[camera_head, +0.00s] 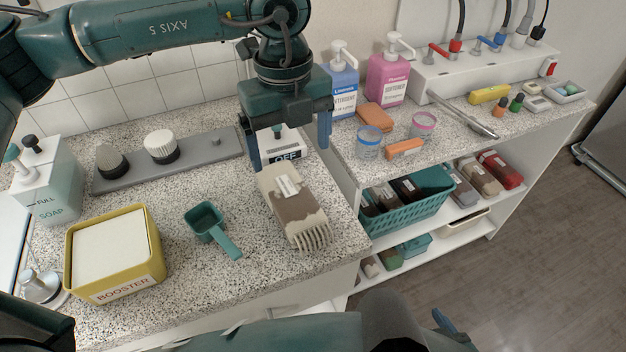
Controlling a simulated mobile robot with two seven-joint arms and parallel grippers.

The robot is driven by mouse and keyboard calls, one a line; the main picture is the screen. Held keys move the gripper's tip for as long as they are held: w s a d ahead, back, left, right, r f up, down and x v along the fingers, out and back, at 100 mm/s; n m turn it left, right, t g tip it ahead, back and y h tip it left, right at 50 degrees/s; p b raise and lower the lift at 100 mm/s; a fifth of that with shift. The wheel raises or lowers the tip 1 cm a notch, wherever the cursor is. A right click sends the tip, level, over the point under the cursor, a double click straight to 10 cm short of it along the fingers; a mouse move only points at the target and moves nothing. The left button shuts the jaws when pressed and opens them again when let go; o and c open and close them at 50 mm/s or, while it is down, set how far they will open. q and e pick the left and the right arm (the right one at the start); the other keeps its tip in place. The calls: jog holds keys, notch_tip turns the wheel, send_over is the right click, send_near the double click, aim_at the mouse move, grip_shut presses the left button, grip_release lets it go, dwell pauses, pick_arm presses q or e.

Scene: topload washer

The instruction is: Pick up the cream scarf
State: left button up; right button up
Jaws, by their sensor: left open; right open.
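The cream scarf (310,223) lies folded on the speckled counter, near its right front edge. It is cream with a brown patch, a white label on top and a fringe at its near end. My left gripper (289,157) hangs over the far end of the scarf, pointing down. Its two blue fingers are apart, one on each side of the scarf's far end, and nothing is gripped. Whether a finger touches the scarf cannot be told. My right gripper (447,326) shows only in part at the bottom edge, away from the scarf.
A teal scoop (213,230) and a yellow booster box (153,263) stand left of the scarf. A small display marked OFF (287,154) is behind the gripper. Bottles, jars and an orange sponge occupy the right counter. A teal basket (408,218) sits on the shelf below.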

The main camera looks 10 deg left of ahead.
aim_at(289, 191)
pick_arm(q)
jog(key=f, duration=0.5)
jog(key=f+p, duration=0.1)
jog(key=f, duration=0.1)
jog(key=shift+a+f, duration=0.25)
jog(key=shift+a, duration=0.05)
jog(key=shift+w+a+f+p, duration=0.1)
jog(key=shift+f+p, duration=0.35)
jog(key=shift+f, duration=0.9)
jog(key=shift+w+a+f+p, duration=0.1)
jog(key=shift+f+p, duration=0.3)
jog(key=shift+f, duration=0.9)
jog(key=shift+c, duration=0.6)
jog(key=c, duration=1)
